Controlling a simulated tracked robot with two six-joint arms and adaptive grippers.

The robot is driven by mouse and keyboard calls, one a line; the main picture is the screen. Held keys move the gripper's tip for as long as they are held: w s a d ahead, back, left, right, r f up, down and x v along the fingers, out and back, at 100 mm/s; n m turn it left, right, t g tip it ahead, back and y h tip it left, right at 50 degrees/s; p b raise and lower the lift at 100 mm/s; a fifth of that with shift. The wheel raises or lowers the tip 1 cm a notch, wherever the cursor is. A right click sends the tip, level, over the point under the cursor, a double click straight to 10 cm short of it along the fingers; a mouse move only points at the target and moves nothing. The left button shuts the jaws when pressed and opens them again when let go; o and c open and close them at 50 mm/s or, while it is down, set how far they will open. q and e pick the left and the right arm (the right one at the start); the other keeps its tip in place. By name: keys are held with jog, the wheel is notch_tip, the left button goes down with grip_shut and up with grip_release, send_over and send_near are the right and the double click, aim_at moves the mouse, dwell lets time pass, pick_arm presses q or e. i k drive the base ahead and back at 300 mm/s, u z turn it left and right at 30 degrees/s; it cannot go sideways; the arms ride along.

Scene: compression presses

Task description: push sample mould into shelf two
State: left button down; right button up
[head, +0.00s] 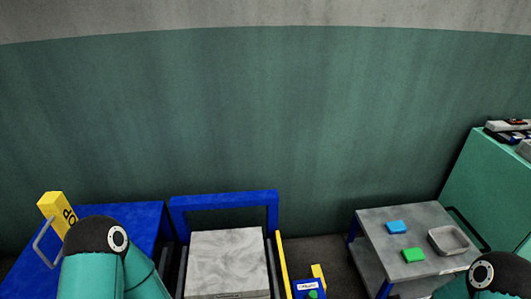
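A large grey mottled block (227,262) lies between dark rails in front of a blue frame (223,199) at the bottom centre of the head view. It may be the sample mould, but I cannot tell for sure. No shelf marked two can be made out. Both grippers are out of view. Only a teal link of my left arm with a black joint shows at the bottom left, and a similar part of my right arm shows at the bottom right.
A grey-topped table (378,220) on the right holds a blue block (396,227), a green block (413,255) and a grey tray (448,240). A teal cabinet (490,185) stands behind it. A blue cabinet (130,216) with a yellow part (56,207) is at left.

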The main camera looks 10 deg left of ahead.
aim_at(227, 263)
jog(key=z, duration=1.4)
jog(key=i, duration=0.1)
jog(key=u, duration=3.05)
jog(key=k, duration=1.05)
jog(key=z, duration=0.5)
jog(key=i, duration=1.05)
jog(key=z, duration=0.1)
